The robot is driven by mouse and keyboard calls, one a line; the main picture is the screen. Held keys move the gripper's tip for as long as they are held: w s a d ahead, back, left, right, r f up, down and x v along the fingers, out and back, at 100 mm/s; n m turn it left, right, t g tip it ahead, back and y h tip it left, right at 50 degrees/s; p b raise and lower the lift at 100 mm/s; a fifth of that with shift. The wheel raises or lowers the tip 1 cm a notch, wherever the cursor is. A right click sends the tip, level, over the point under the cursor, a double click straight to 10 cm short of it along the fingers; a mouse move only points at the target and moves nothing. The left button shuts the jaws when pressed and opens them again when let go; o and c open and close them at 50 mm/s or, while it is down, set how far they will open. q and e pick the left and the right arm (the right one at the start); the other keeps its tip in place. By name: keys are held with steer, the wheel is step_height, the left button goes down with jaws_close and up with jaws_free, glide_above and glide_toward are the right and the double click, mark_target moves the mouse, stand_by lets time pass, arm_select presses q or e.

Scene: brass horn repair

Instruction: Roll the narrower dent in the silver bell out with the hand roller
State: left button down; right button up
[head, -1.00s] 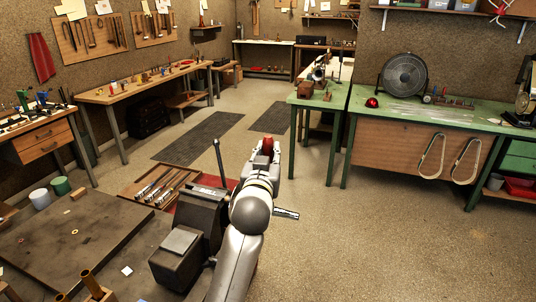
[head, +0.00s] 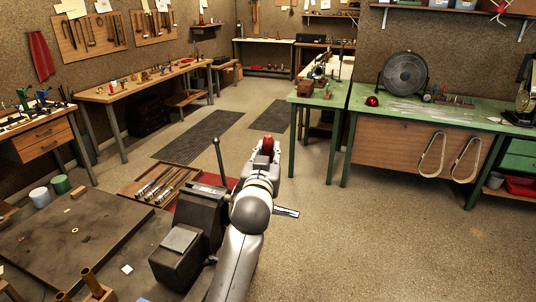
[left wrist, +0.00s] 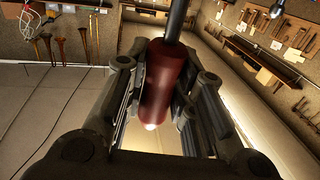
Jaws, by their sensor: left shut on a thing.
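My left gripper (head: 267,150) is shut on the red handle of a tool, which looks like the hand roller (head: 267,144). In the left wrist view the dark red handle (left wrist: 163,85) sits between the two fingers, and a dark shaft (left wrist: 174,20) runs up from it out of the picture. The tool's working end is not visible. The gripper is held out over open floor, clear of the benches. I cannot make out the silver bell or its dents for sure. My right gripper is not in view.
A dark vise (head: 205,205) stands close left of my arm, by a dark plate-topped table (head: 75,240). A wooden tray of tools (head: 165,185) lies behind it.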

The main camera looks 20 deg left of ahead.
arm_select(q)
steer(key=shift+f+b, duration=0.3)
steer(key=shift+f, duration=0.1)
